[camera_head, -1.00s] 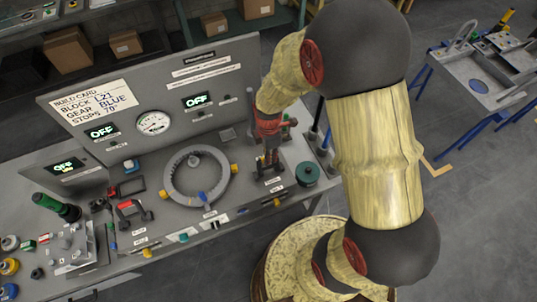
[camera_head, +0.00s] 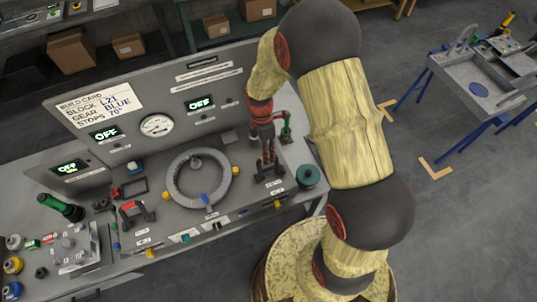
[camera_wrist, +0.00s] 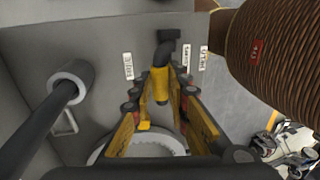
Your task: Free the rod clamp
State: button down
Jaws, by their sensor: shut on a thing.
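My gripper (camera_head: 267,158) is low over the right part of the grey bench panel in the head view. In the wrist view its two fingers (camera_wrist: 162,80) close in on a dark bent lever with a yellow end (camera_wrist: 161,88), which rises from a dark block (camera_wrist: 168,36). The gripper is shut on this lever. In the head view the fingers hide most of it, above a dark base (camera_head: 270,172). A green upright handle (camera_head: 286,130) stands just right of the gripper. I cannot tell for sure which part is the rod clamp.
A grey ring with yellow tabs (camera_head: 203,178) lies left of the gripper. A dark green round knob (camera_head: 307,175) is at the right. Display panels with a build card (camera_head: 97,103) stand behind. A dark rod through a grey collar (camera_wrist: 70,83) is near in the wrist view.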

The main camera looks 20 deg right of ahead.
jog(key=shift+w+f, duration=0.4)
jog(key=shift+w, duration=0.35)
jog(key=shift+r, duration=0.1)
jog(key=c, duration=1.7)
grip_release()
jog(key=shift+w, duration=0.15)
jog(key=shift+c, duration=0.2)
jog(key=v, duration=1.1)
jog(key=shift+r, duration=0.4)
